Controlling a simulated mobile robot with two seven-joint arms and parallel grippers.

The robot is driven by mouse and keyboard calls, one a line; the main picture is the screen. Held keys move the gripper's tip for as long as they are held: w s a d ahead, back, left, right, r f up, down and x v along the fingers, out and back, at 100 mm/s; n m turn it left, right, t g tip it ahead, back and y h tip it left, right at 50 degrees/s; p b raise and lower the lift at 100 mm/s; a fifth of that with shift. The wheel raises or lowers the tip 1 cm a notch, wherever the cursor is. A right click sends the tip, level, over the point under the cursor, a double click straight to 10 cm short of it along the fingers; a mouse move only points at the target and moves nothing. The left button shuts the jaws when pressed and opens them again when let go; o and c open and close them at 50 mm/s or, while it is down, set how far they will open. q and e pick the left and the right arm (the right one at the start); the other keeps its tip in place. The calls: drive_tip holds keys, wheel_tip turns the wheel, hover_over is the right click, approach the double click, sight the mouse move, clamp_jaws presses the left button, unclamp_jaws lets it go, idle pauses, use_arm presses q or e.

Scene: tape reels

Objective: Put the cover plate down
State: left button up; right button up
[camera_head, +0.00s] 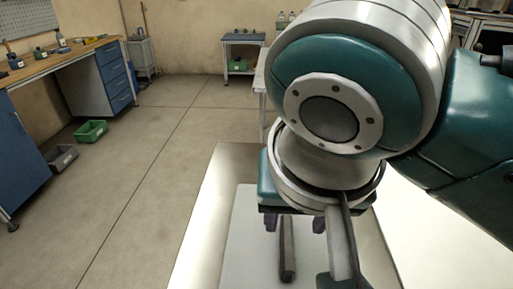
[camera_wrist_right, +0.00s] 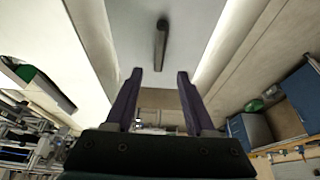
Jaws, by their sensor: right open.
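A flat pale plate (camera_head: 240,240), which looks like the cover plate, lies on the table below my right gripper. A dark grey bar (camera_head: 287,252), perhaps its handle, stands out on the plate. In the right wrist view the bar (camera_wrist_right: 161,44) shows on the pale plate surface (camera_wrist_right: 195,30), beyond the fingertips. My right gripper (camera_head: 295,224) points down over the plate. Its two dark fingers (camera_wrist_right: 159,76) are apart with nothing between them, and the bar is clear of them. My right arm hides much of the plate's right side. My left gripper does not show.
The table (camera_head: 208,215) has a bare margin left of the plate. A blue workbench (camera_head: 92,85) stands at the far left, with a green bin (camera_head: 90,132) and a grey bin (camera_head: 61,158) on the floor. The floor between is clear.

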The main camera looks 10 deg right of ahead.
drive_tip(key=s+d+f+n, duration=0.1)
drive_tip(key=s+d+n, duration=0.1)
drive_tip(key=s+d, duration=0.2)
drive_tip(key=s+d+f+n+y, duration=0.1)
drive_tip(key=s+d+f+n, duration=0.1)
drive_tip(key=s, duration=0.9)
drive_tip(key=shift+s+d+n+g, duration=0.35)
drive_tip(key=shift+d+n, duration=0.25)
drive_tip(key=shift+d, duration=0.6)
